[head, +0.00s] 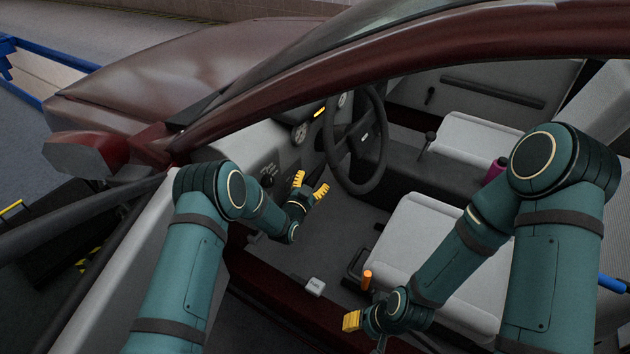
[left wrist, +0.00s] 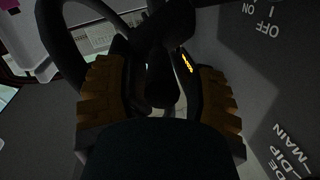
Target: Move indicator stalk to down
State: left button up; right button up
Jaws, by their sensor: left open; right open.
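The indicator stalk (left wrist: 160,75) looks like a dark rod with a rounded end in the left wrist view. It lies between the two yellow fingers of my left gripper (left wrist: 160,98), which is open; contact cannot be told in the dark picture. In the head view my left gripper (head: 310,187) is left of the steering wheel (head: 357,140), close to the dashboard. I cannot make out the stalk in the head view. My right gripper (head: 352,320) is low near the door sill, far from the stalk, with its fingers only partly visible.
The dashboard (head: 240,146) carries a dark knob (head: 267,180) with white lettering beside it. The front seat (head: 422,240) is at right. An orange upright handle (head: 367,280) stands near my right gripper. The dark red roof pillar (head: 330,70) crosses above.

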pick_arm(q)
jog(key=shift+x, duration=1.1)
jog(key=shift+s, duration=0.1)
grip_shut()
